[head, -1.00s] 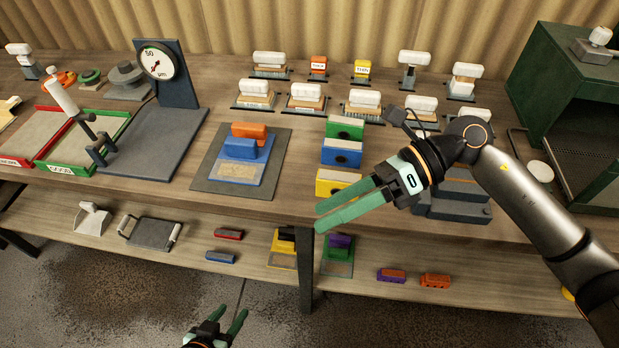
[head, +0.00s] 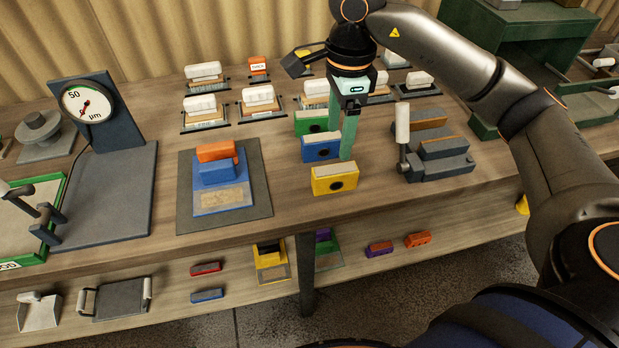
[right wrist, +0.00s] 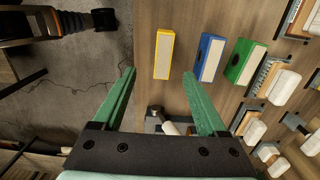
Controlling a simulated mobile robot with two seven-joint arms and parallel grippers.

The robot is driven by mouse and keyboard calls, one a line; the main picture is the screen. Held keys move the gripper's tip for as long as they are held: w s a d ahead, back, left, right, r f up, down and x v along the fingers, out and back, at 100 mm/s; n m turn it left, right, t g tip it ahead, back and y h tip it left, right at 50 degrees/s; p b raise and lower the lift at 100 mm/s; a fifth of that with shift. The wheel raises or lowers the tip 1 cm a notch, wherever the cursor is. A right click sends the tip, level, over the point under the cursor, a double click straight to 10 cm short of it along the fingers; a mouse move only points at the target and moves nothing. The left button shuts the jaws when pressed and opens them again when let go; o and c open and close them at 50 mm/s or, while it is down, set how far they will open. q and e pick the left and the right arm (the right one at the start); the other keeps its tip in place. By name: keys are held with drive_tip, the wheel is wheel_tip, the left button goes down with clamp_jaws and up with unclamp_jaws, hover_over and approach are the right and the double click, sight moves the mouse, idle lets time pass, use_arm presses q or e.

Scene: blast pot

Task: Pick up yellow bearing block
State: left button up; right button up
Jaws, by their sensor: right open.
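The yellow bearing block (head: 334,180) has a dark round hole in its front face and stands on the bench near the front edge. It also shows in the right wrist view (right wrist: 164,54), ahead of the fingers and between their lines. My right gripper (head: 338,130) is open and empty, pointing down above the row of blocks. In the head view its fingers overlap the blue block (head: 321,147) and the green block (head: 311,122), behind the yellow one. I cannot tell its exact height above them. My left gripper is out of view.
A grey mat (head: 258,205) with orange and blue blocks lies left of the row. A dark grey fixture (head: 441,166) stands on the right. Several white-topped tools (head: 257,96) stand behind. The bench's front edge is close to the yellow block.

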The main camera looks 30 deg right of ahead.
sight(335, 169)
drive_tip(key=f, duration=0.5)
drive_tip(key=shift+w+d+f, duration=0.15)
drive_tip(key=shift+d+f, duration=0.15)
drive_tip(key=shift+f, duration=0.1)
drive_tip(key=shift+a+f+p, duration=0.2)
drive_tip(key=shift+f+p, duration=0.1)
drive_tip(key=shift+f, duration=2.85)
drive_tip(key=shift+w, duration=0.1)
clamp_jaws()
drive_tip(key=shift+r, duration=0.1)
